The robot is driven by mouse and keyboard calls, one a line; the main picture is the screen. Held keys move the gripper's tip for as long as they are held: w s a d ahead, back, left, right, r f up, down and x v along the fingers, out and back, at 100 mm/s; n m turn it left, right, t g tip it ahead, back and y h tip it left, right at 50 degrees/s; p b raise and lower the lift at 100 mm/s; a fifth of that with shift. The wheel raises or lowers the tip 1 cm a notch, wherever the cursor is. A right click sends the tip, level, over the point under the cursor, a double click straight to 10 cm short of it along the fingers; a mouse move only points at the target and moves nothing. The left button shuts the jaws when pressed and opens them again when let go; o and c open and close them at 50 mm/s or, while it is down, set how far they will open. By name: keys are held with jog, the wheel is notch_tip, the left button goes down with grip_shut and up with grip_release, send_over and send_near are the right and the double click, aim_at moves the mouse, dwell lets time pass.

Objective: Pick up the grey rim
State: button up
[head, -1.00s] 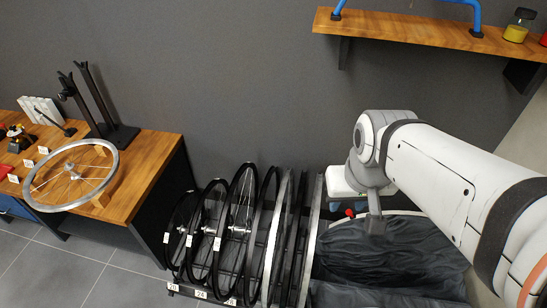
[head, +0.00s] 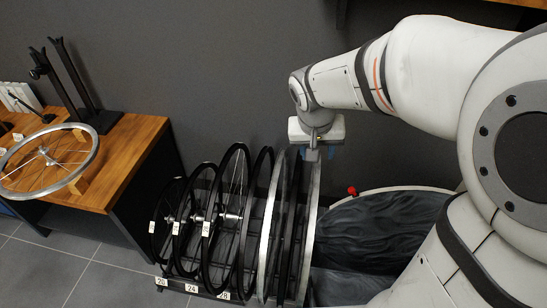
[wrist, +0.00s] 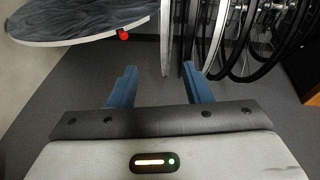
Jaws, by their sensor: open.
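Two silver-grey rims stand upright at the right end of the floor rack. The outermost grey rim (head: 311,225) is at the rack's right edge, and the other grey rim (head: 268,235) stands left of it, with dark rims between them. My gripper (head: 318,153) is just above the top of the outermost rim, its blue fingers pointing down. In the wrist view the fingers of my gripper (wrist: 160,77) are spread and empty. An upright grey rim (wrist: 165,38) shows beyond the gap between them. I cannot tell whether its edge is between the fingers.
Several black spoked wheels (head: 240,215) fill the rack's left part. A round container with a dark wavy surface (head: 385,225) and a red knob (head: 352,190) is right of the rack. A wooden bench (head: 135,150) at left holds a silver spoked wheel (head: 90,150).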

jog(key=t+h+b, duration=0.1)
jog(key=b, duration=0.9)
send_over(276, 175)
jog(key=s+a, duration=0.2)
jog(key=shift+m, duration=0.3)
jog(key=f, duration=2)
jog(key=shift+s+d+f, duration=0.1)
jog(key=shift+s+d, duration=0.1)
jog(key=shift+d, duration=0.05)
jog(key=shift+w+f, duration=0.15)
jog(key=shift+f, duration=0.15)
jog(key=b+x, duration=0.2)
jog(key=x, duration=0.5)
jog(key=shift+w+a, duration=0.1)
jog(key=shift+w, duration=0.05)
grip_shut()
jog(key=shift+r, duration=0.1)
